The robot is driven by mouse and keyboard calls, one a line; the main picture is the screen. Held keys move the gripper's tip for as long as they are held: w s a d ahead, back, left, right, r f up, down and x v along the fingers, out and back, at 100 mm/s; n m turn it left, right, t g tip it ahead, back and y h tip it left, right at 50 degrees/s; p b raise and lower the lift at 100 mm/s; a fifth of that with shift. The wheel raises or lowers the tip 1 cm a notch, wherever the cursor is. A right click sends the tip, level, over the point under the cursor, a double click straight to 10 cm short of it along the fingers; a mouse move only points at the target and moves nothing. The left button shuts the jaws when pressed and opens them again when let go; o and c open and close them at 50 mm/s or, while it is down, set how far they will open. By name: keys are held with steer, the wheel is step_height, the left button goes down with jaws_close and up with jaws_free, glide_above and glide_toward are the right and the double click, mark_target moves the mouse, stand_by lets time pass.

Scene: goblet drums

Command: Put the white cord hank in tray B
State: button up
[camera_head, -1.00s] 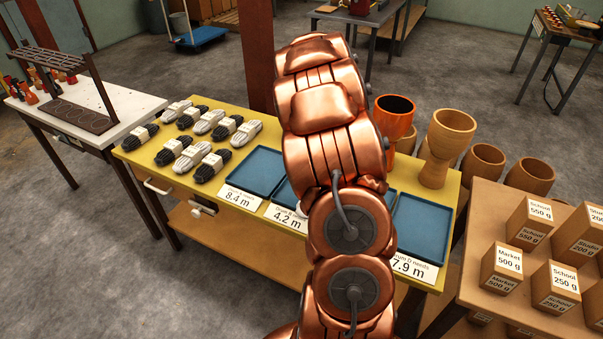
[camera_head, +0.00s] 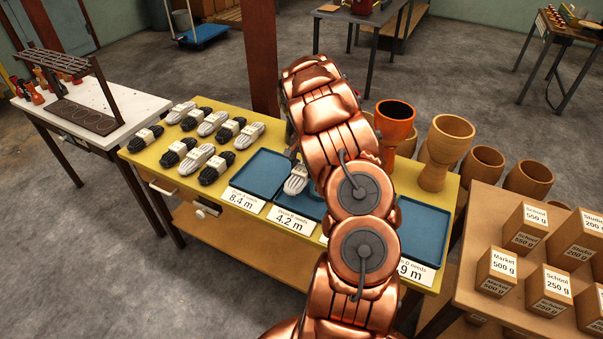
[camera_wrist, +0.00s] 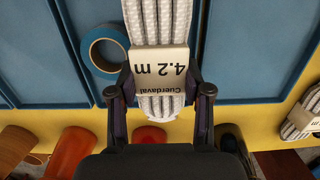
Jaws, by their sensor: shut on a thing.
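My gripper (camera_wrist: 159,92) is shut on a white cord hank (camera_wrist: 160,106) in the wrist view. Its paper band reads 4.2 m and appears upside down. In the head view the hank (camera_head: 296,180) shows just left of my arm, over blue tray B (camera_head: 313,210), whose card (camera_head: 290,222) reads 4.2 m.
Tray A (camera_head: 262,172) is left of tray B, and the rightmost tray (camera_head: 422,235) looks empty. Several black and white hanks (camera_head: 212,124) lie on the yellow table's left. A bench with labelled boxes (camera_head: 497,272) is at right.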

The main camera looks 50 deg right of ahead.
mark_target(302, 174)
steer(key=shift+w+d, duration=0.15)
steer(key=shift+w, duration=0.2)
step_height(302, 174, down, 3)
steer(key=shift+s+r+p, duration=0.1)
steer(key=shift+p, duration=0.85)
steer(key=shift+f, duration=0.4)
steer(key=shift+f, duration=0.15)
steer(key=o, duration=1.2)
steer(key=shift+o, duration=0.2)
